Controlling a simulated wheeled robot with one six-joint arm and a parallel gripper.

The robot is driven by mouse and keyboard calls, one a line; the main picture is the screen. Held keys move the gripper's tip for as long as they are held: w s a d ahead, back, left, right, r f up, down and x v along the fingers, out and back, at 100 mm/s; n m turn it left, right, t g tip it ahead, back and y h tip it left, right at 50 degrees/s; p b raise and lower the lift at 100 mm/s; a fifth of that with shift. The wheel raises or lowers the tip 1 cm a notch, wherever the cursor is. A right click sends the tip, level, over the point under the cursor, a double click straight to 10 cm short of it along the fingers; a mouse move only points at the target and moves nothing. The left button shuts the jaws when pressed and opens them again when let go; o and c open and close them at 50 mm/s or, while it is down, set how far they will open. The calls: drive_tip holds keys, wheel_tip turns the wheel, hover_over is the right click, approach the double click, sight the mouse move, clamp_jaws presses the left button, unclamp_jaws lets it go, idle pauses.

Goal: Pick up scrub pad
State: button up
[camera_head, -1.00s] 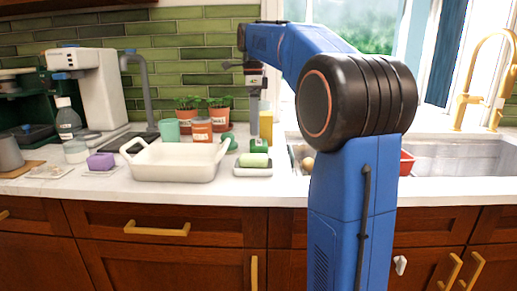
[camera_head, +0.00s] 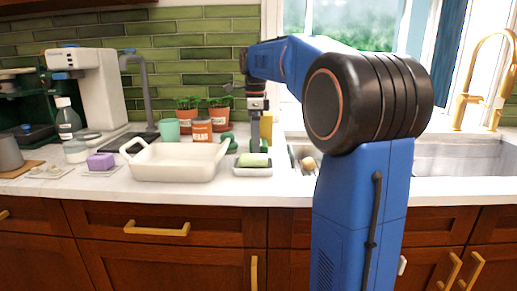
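My gripper (camera_head: 255,128) hangs down at the back of the counter, left of the sink. Its fingers are small and dark here, and I cannot tell whether they are open or shut. A dark green item (camera_head: 250,144), possibly the scrub pad, lies right below the gripper, partly hidden by it. I cannot tell whether they touch. In front of it, a pale green-yellow block (camera_head: 254,160), like a sponge or soap, lies on a small white tray (camera_head: 251,172). The gripper is behind this block.
A white baking dish (camera_head: 172,170) stands just left of the tray. An orange-brown jar (camera_head: 202,130), a mint cup (camera_head: 169,130) and potted plants (camera_head: 187,108) stand behind it. A yellow item (camera_head: 266,130) is close right of the gripper. A purple block (camera_head: 100,162) lies left.

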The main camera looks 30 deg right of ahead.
drive_tip(key=c, duration=0.9)
wheel_tip(320, 180, up, 18)
